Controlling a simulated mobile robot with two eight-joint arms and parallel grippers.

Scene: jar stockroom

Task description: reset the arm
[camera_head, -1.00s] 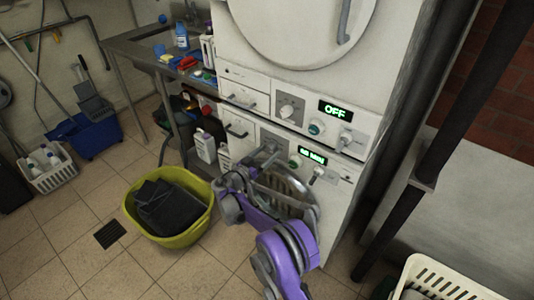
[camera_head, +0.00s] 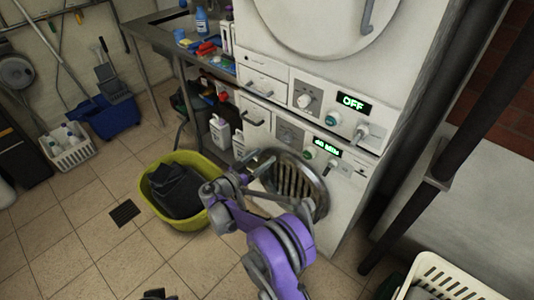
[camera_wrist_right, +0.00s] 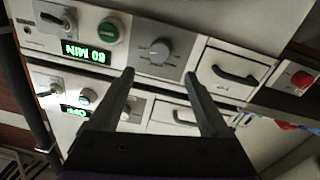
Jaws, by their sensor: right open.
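My right arm, purple and grey, rises from the bottom of the head view in front of the stacked white machines (camera_head: 330,185). Its gripper (camera_head: 262,172) is by the lower machine's round door (camera_head: 305,188), partly overlapping it. In the right wrist view the gripper (camera_wrist_right: 160,74) is open, its two dark fingers apart with nothing between them. Beyond the fingers is an upside-down control panel with a grey dial (camera_wrist_right: 160,50), a green button (camera_wrist_right: 108,33) and a lit display.
A yellow-green tub (camera_head: 205,212) with dark cloth stands on the tiled floor left of my arm. A metal table (camera_head: 150,32) with bottles stands behind. Floor at the lower left is mostly clear.

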